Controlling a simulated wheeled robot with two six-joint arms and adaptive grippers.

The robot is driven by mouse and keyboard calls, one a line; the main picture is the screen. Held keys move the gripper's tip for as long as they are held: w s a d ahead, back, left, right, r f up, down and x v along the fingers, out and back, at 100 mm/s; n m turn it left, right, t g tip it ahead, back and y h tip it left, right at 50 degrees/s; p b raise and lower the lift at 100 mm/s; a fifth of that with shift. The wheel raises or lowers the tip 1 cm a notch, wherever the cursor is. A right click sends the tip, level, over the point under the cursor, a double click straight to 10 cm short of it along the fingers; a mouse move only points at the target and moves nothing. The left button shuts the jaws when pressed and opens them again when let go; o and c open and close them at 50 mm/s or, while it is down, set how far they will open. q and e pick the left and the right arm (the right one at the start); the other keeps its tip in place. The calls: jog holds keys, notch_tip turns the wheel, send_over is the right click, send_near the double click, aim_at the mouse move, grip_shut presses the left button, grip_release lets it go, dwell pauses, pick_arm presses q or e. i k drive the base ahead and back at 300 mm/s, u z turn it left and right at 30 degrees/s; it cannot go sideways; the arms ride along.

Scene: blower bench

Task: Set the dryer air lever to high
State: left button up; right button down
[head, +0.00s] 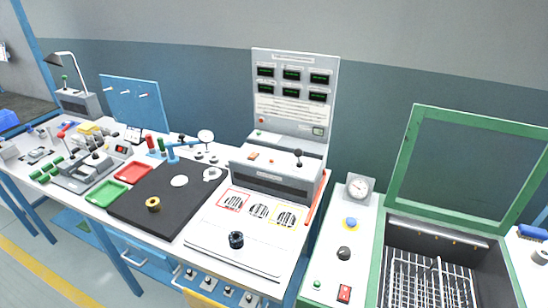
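A lever with a black ball knob (298,153) stands on top of the grey box unit (270,180) on the bench, in front of the display panel. Another lever with a green ball (65,78) stands on a grey box (78,103) at the far left. At the right is an open green-framed bin (384,240) with a wire rack inside and its lid raised. I cannot read which lever is marked as the dryer's, nor its settings. Neither of my grippers shows in the head view.
A narrow console (327,262) with a gauge (359,187), a black knob (344,253) and a red switch (344,293) stands beside the bin. A black mat (180,205), red tray (134,172) and green tray (105,193) lie on the bench.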

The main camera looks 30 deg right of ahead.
aim_at(298, 152)
jog(key=u, duration=1.1)
jog(key=k, duration=0.5)
jog(key=z, duration=1.1)
